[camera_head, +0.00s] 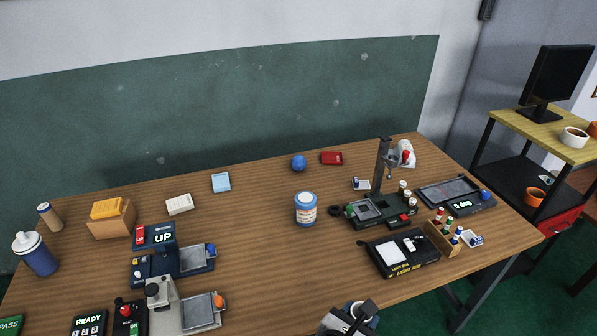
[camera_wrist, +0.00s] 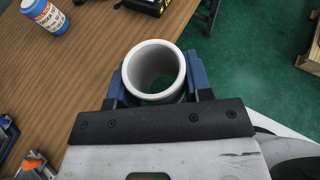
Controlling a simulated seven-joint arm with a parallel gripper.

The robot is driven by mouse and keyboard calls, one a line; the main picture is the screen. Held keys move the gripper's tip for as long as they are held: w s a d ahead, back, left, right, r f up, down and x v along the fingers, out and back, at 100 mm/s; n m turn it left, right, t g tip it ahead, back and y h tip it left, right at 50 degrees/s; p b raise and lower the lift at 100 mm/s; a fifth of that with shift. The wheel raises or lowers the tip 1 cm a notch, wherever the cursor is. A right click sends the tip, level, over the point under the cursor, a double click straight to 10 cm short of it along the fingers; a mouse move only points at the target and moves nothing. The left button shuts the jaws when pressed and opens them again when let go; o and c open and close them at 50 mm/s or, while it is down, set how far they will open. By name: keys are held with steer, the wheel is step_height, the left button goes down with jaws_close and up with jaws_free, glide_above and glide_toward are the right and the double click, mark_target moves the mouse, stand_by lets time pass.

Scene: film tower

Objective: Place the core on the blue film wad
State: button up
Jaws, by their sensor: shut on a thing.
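The core, a white hollow tube (camera_wrist: 153,62), is held between the blue fingers of my gripper (camera_wrist: 156,78) in the wrist view, with its open end facing the camera. My gripper is shut on its sides. In the head view my gripper (camera_head: 352,318) is at the bottom edge, partly cut off, by the table's near edge. The blue film wad, a small crumpled blue ball (camera_head: 299,162), lies at the back middle of the table, well apart from my gripper. It is not seen in the wrist view.
A white and blue jar (camera_head: 306,209) stands between my gripper and the wad, and it also shows in the wrist view (camera_wrist: 45,15). A black light box (camera_head: 402,254) and a stand (camera_head: 381,170) are further right.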

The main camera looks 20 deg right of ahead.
steer(key=w+a+r, duration=0.2)
steer(key=w+r, duration=0.4)
steer(key=w, duration=0.3)
steer(key=w+a+r, duration=0.2)
steer(key=w+r, duration=0.3)
steer(key=w, duration=0.3)
steer(key=w+d, duration=0.2)
steer(key=w, duration=1.4)
steer(key=w+d+f, duration=0.2)
steer(key=w+d, duration=0.2)
steer(key=w, duration=0.4)
steer(key=w+d+f, duration=0.3)
steer(key=w, duration=0.4)
steer(key=w+d+f, duration=0.2)
steer(key=w+d, duration=0.2)
steer(key=w, duration=0.4)
steer(key=shift+n, duration=0.3)
steer(key=f, duration=0.5)
steer(key=shift+a+f, duration=0.1)
steer(key=shift+a, duration=0.15)
glide_above(299, 156)
steer(key=shift+s+a+f+t, duration=0.15)
steer(key=shift+f+t, duration=0.15)
steer(key=shift+f, duration=0.4)
